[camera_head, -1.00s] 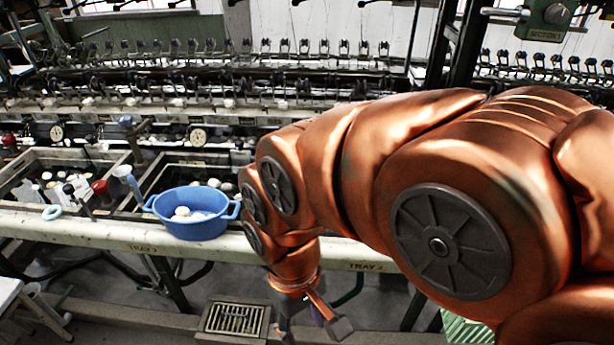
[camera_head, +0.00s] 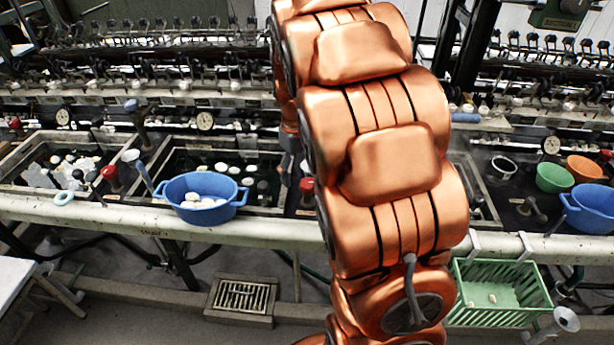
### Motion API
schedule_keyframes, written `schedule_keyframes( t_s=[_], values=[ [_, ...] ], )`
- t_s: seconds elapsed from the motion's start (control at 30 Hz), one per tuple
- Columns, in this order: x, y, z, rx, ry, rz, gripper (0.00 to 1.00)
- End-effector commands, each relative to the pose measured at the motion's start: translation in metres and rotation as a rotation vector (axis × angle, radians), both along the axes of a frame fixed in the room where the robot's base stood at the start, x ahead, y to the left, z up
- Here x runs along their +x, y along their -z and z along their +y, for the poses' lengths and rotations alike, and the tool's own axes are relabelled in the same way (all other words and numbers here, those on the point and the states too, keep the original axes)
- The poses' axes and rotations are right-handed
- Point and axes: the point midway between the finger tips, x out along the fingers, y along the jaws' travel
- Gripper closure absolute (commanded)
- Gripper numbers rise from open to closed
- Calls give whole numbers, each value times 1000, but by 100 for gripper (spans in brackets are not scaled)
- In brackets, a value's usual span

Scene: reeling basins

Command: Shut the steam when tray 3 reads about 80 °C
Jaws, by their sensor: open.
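My gripper (camera_head: 287,170) is partly hidden behind my copper arm, over the right part of the middle basin (camera_head: 178,150); its fingers are small and appear empty. A red knob (camera_head: 307,186) shows just right of it, partly covered by the arm. Another red knob (camera_head: 110,178) stands between the left and middle basins. A round white dial (camera_head: 204,121) is on the rail behind the middle basin, and another dial (camera_head: 62,117) is behind the left basin. Their readings are too small to make out. The tray label on the front beam is not clearly legible.
A blue tub (camera_head: 200,212) with pale cocoons stands on the front edge. A green basket (camera_head: 490,308) hangs at the right. Green (camera_head: 553,178) and orange (camera_head: 584,168) bowls and another blue tub (camera_head: 590,222) stand there. A drain grate (camera_head: 241,297) is in the floor.

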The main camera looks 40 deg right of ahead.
Motion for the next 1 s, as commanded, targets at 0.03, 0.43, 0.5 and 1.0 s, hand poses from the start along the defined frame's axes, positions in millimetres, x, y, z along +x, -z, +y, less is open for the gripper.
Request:
schedule_keyframes(
  t_s=[0.03,0.43,0.5,1.0],
  values=[
    [11,1,-13,-1,-1,-5,29],
    [46,16,-55,-6,-37,-29,29],
    [46,21,-55,-6,-38,-29,29],
    [44,83,-54,-3,-38,-25,29]
  ],
)
